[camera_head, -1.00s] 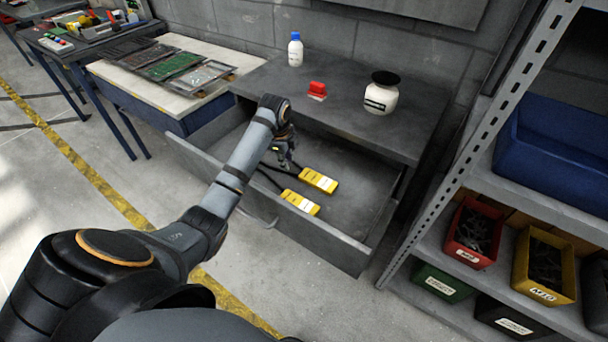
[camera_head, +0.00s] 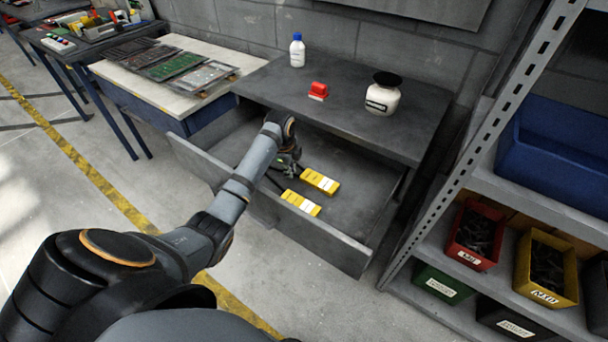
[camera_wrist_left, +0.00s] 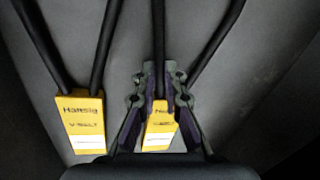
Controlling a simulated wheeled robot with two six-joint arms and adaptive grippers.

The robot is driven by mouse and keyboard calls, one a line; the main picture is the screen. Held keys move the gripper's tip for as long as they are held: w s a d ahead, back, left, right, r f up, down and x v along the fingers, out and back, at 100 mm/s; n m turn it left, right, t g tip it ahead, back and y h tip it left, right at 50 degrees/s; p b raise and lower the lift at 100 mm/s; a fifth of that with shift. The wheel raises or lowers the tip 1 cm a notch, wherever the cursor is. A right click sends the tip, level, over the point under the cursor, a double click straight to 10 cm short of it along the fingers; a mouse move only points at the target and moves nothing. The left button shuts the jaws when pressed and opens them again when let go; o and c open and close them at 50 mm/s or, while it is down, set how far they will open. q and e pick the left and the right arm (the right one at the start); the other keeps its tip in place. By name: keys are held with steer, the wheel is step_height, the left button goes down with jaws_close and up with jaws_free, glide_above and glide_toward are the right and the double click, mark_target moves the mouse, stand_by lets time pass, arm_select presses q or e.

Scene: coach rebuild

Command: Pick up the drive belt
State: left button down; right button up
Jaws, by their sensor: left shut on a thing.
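Two drive belts with black loops and yellow sleeves lie in the open drawer, one sleeve farther back (camera_head: 320,181) and one nearer the drawer front (camera_head: 300,203). My left gripper (camera_head: 291,163) is down in the drawer, just left of the yellow sleeves. In the left wrist view its fingers (camera_wrist_left: 161,82) are shut on the right-hand drive belt (camera_wrist_left: 159,126), with its yellow sleeve showing between them. The other belt's sleeve, labelled V-BELT (camera_wrist_left: 81,124), lies to the left, apart from the fingers. My right gripper is not in view.
The open drawer (camera_head: 345,247) has raised walls, and the cabinet top (camera_head: 345,120) overhangs its back. On top stand a white bottle (camera_head: 297,53), a red object (camera_head: 318,91) and a white jar (camera_head: 382,97). A shelf rack (camera_head: 480,140) with bins stands at right.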

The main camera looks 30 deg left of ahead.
arm_select(q)
step_height(320, 180, up, 10)
stand_by(0.5)
stand_by(0.6)
